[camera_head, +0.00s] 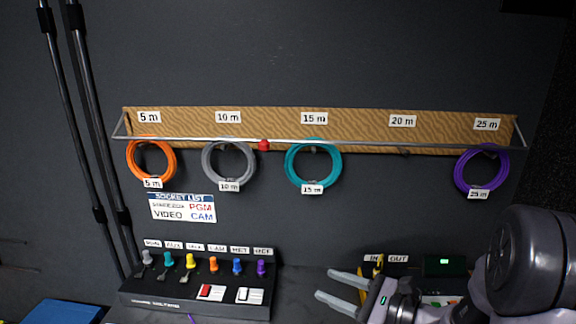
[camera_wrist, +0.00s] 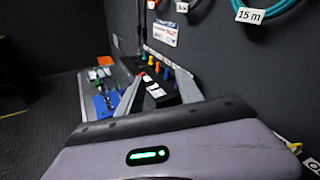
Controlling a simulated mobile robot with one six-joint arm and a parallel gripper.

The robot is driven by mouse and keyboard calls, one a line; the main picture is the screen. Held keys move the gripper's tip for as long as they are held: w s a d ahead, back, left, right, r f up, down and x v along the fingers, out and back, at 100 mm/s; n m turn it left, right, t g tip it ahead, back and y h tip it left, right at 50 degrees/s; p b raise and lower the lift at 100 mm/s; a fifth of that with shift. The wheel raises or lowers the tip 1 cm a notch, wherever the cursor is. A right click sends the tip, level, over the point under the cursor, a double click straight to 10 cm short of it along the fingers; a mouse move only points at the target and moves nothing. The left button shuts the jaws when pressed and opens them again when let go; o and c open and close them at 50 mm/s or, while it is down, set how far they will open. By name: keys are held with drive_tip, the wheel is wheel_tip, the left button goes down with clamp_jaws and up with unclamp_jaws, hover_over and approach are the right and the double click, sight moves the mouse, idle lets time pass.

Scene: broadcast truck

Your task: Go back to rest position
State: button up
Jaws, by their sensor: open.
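My gripper (camera_head: 340,291) is at the lower right of the head view, in front of the counter, its two pale fingers apart and pointing left. Nothing is between the fingers. My arm reaches in from the right edge. The gripper is to the right of the black socket panel (camera_head: 195,307) and below the cable rail, touching neither as far as I can see.
Orange (camera_head: 152,160), grey (camera_head: 229,162), teal (camera_head: 313,163) and purple (camera_head: 481,170) cable coils hang from a wooden board (camera_head: 270,122); the 20 m place is empty. Small devices stand behind my gripper, partly hidden. Two dark poles (camera_head: 85,120) stand left. A blue item (camera_head: 62,313) lies lower left.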

drive_tip(key=s+a+r+n+g+h, duration=0.2)
drive_tip(key=s+a+r+n+g, duration=0.2)
drive_tip(key=s+a+n+g, duration=0.75)
drive_tip(key=s+d+r+n+t+h, duration=0.3)
drive_tip(key=s+d+n+t+h, duration=0.3)
drive_tip(key=s, duration=0.6)
drive_tip(key=d+h, duration=0.2)
drive_tip(key=shift+s+d+n+t+h, duration=0.3)
drive_tip(key=shift+n+t, duration=0.05)
